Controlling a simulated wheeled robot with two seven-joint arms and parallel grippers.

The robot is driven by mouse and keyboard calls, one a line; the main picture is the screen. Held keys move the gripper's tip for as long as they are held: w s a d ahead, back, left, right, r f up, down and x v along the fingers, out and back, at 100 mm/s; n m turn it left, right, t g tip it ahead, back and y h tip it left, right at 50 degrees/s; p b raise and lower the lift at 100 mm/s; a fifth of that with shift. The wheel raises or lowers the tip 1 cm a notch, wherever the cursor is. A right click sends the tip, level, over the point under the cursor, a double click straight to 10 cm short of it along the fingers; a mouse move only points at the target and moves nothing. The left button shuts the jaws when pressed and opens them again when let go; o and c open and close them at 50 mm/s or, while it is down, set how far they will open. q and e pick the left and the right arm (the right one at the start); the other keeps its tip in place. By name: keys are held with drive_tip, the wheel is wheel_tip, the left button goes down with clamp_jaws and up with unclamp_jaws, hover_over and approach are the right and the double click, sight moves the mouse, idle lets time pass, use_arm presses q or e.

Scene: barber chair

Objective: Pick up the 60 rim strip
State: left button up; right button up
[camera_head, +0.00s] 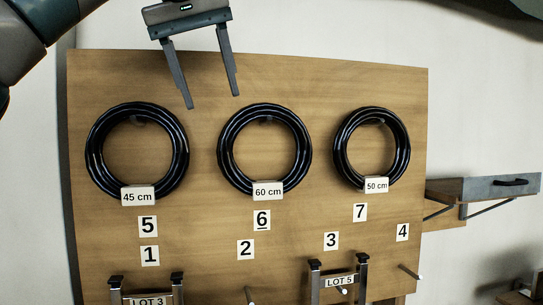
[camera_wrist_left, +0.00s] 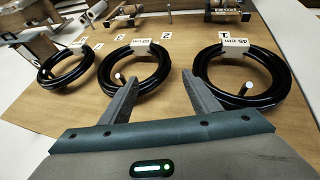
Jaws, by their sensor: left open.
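The 60 cm rim strip (camera_head: 225,145) is a coiled glossy black ring with a white "60 cm" tag, hanging on a peg on the wooden board (camera_head: 205,230), in the middle of three rings. In the left wrist view the same coil (camera_wrist_left: 108,75) is left of centre, its tag at the far side. My left gripper (camera_head: 212,101) is open and empty. In the head view its fingers point down, with the tips above and left of the 60 cm coil. In the wrist view its fingertips (camera_wrist_left: 160,77) lie between the 60 cm and 45 cm coils. My right gripper is not in view.
The 45 cm coil (camera_head: 97,150) hangs to the left and the 50 cm coil (camera_head: 343,145) to the right. Number labels, pegs and metal brackets tagged LOT 3 (camera_head: 147,301) and LOT 5 (camera_head: 339,282) are below. A grey drawer shelf (camera_head: 480,188) stands at the right.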

use_arm(q)
drive_tip(key=shift+s, duration=0.15)
drive_tip(key=p, duration=0.2)
approach(230, 155)
drive_tip(key=x, duration=0.7)
drive_tip(key=shift+s+f, duration=0.1)
drive_tip(key=shift+p+x, duration=0.55)
drive_tip(key=shift+x, duration=0.2)
drive_tip(key=shift+p+x, duration=0.6)
drive_tip(key=shift+x, duration=0.5)
drive_tip(key=shift+w+f, duration=0.5)
drive_tip(key=shift+f, duration=0.1)
drive_tip(key=shift+d, duration=0.1)
drive_tip(key=shift+c, duration=0.3)
